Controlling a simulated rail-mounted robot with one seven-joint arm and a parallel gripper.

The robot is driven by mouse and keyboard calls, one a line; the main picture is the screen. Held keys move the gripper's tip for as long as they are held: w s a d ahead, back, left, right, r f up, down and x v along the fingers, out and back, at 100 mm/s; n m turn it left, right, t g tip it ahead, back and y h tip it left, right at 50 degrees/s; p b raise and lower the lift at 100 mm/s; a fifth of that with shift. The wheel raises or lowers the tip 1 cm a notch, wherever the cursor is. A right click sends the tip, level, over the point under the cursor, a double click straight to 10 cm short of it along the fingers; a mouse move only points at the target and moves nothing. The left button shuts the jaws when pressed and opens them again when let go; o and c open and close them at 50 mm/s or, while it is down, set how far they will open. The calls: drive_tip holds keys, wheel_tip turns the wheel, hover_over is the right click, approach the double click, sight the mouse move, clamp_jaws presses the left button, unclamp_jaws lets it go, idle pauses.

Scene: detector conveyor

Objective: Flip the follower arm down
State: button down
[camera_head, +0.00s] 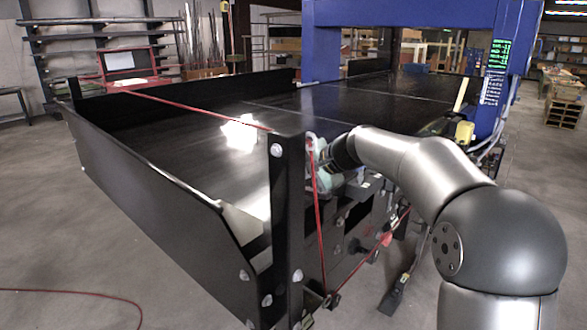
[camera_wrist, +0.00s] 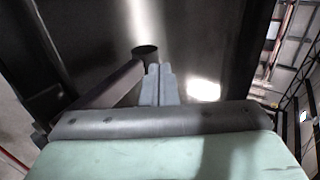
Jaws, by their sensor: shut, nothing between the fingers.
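In the wrist view, my gripper (camera_wrist: 157,84) is shut and empty, its two grey fingers together. A dark diagonal bar (camera_wrist: 112,86) runs up from the lower left to a short dark cylinder (camera_wrist: 146,52) at the fingertips. This looks like the follower arm, but I cannot be sure. The fingertips overlap the cylinder's lower right edge in the picture; I cannot tell whether they touch it. In the head view, my gripper's pale green body shows beside the conveyor's near right edge, and the fingers are hidden behind the black corner post.
The black conveyor bed (camera_head: 190,140) has raised side walls and a tall corner post (camera_head: 286,220). A red cord (camera_head: 320,225) runs along the post and side. A blue detector frame (camera_head: 400,14) spans the belt behind. A black pedal-like plate (camera_head: 395,292) hangs low on the right.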

drive_tip(key=shift+f+h, duration=0.2)
drive_tip(key=shift+h, duration=0.1)
drive_tip(key=shift+g, duration=0.3)
drive_tip(key=r+p, duration=0.5)
drive_tip(key=shift+w+a+r, duration=0.1)
drive_tip(key=shift+w+a, duration=0.2)
wheel_tip(320, 180, up, 9)
drive_tip(key=a+b, duration=0.1)
drive_tip(key=shift+w+a+f, duration=0.15)
drive_tip(key=shift+w+f, duration=0.05)
drive_tip(key=shift+w, duration=0.25)
drive_tip(key=s+d+f+n+g+h+b, duration=0.1)
drive_tip(key=s+d+f+n+h, duration=0.1)
drive_tip(key=s+d+f, duration=0.4)
drive_tip(key=s+d+f+n+g+h+b, duration=0.1)
drive_tip(key=s+d+f+n+g+h, duration=0.1)
drive_tip(key=s+d+f, duration=0.5)
drive_tip(key=s+d+f+n+g+h+b, duration=0.1)
drive_tip(key=s+d+f+n+h, duration=0.2)
drive_tip(key=s+d+f, duration=0.4)
drive_tip(key=s+f, duration=0.5)
drive_tip(key=s, duration=0.6)
drive_tip(key=s+f+h, duration=0.1)
drive_tip(key=s+f, duration=0.3)
drive_tip(key=s, duration=0.7)
drive_tip(key=shift+s+f+g, duration=0.15)
drive_tip(key=shift+f+g, duration=0.2)
drive_tip(key=shift+g, duration=0.05)
